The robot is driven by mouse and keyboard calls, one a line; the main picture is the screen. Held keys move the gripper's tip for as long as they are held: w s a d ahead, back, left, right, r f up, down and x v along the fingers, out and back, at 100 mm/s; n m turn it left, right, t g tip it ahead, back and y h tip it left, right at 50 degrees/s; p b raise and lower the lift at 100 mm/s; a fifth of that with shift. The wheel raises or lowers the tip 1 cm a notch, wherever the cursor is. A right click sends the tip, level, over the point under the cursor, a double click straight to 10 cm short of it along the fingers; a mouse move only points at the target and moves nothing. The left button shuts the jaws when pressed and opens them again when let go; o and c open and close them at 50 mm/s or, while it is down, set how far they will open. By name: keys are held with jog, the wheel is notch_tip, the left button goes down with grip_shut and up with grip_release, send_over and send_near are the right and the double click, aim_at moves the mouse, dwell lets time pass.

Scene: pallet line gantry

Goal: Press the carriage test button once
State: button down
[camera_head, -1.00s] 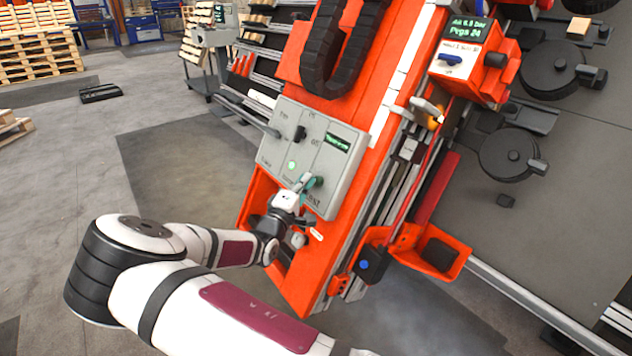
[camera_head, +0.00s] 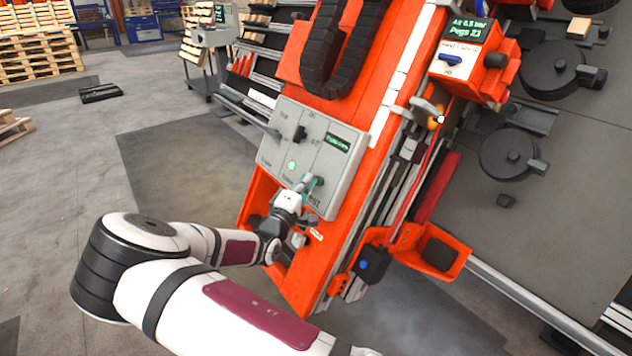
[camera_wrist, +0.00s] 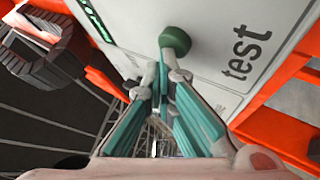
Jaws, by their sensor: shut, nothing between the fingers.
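A grey control panel (camera_head: 345,157) is mounted on the orange carriage. The green round test button (camera_wrist: 175,40) stands out from the panel face, beside the printed word "test" in the wrist view. In the head view the button (camera_head: 318,181) shows at the panel's lower edge, partly behind my gripper. My gripper (camera_wrist: 164,72) is shut and empty, with its teal fingers pointing at the panel. The fingertips appear right at the button's lower edge in the wrist view. I cannot tell whether they touch it.
The panel also carries a black switch (camera_head: 300,133), a lit pale-green lamp (camera_head: 292,165) and a small green display (camera_head: 338,143). An orange box with a screen and blue knob (camera_head: 450,58) sits up and right. Open floor (camera_head: 60,190) lies left.

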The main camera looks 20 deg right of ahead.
jog(key=shift+s+a+r+p, duration=0.25)
jog(key=shift+a+r+p, duration=0.25)
jog(key=shift+a, duration=0.2)
jog(key=shift+s+a+r+p, duration=0.25)
jog(key=shift+a+r+p, duration=0.1)
jog(key=shift+a, duration=0.35)
jog(key=shift+s+a+r+p, duration=0.2)
jog(key=shift+a+r+p, duration=0.2)
jog(key=shift+a, duration=0.3)
jog(key=shift+s+a+r+p, duration=0.25)
jog(key=shift+a+r+p, duration=0.1)
jog(key=shift+a, duration=0.35)
